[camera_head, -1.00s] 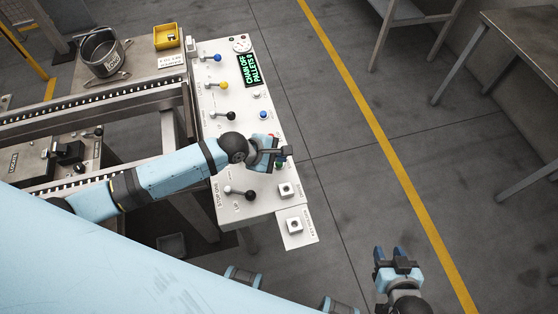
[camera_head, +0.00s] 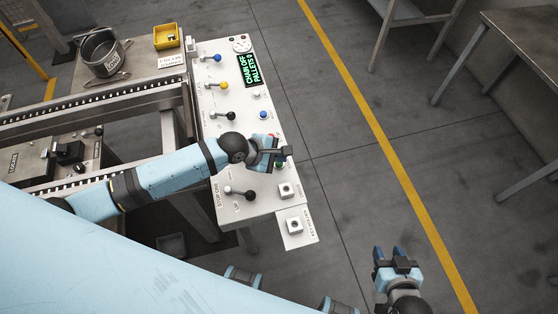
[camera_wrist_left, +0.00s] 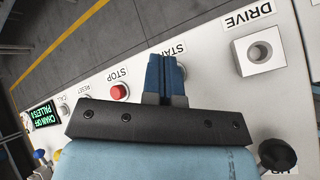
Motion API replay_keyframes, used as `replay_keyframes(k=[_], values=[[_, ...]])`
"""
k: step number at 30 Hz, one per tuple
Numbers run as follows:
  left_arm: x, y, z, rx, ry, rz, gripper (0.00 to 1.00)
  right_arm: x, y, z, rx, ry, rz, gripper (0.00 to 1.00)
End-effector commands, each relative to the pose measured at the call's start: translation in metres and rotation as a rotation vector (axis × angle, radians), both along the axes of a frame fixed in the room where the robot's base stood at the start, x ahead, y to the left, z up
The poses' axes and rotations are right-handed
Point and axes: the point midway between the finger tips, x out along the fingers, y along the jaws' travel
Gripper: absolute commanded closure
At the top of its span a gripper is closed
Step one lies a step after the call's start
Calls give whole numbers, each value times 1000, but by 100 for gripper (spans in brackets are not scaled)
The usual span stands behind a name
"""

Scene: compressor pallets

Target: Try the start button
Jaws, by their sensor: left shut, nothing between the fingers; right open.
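My left gripper (camera_head: 284,153) is shut and empty, low over the white control panel (camera_head: 238,178). In the left wrist view its blue fingers (camera_wrist_left: 166,76) are together in front of the START label (camera_wrist_left: 178,48), which they partly cover. The start button is hidden behind the fingers there, so I cannot tell whether they touch it. The red STOP button (camera_wrist_left: 119,92) is beside the fingers, to their left. The green display (camera_head: 251,70) reads CHAIN OFF, PALLETS 0. My right gripper (camera_head: 391,254) is open and empty over the floor.
The DRIVE socket (camera_wrist_left: 259,52) is right of the fingers in the wrist view. Several levers, including a black one (camera_head: 249,195), stand on the panel.

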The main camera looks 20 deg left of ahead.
Motion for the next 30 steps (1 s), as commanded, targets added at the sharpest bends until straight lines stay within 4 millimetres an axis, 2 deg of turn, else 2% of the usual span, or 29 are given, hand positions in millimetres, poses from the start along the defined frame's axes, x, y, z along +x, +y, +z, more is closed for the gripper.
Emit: replay_keyframes(k=[30], values=[[0,0,-9,0,0,0,100,0,-1,4,-2,3,-2,57]])
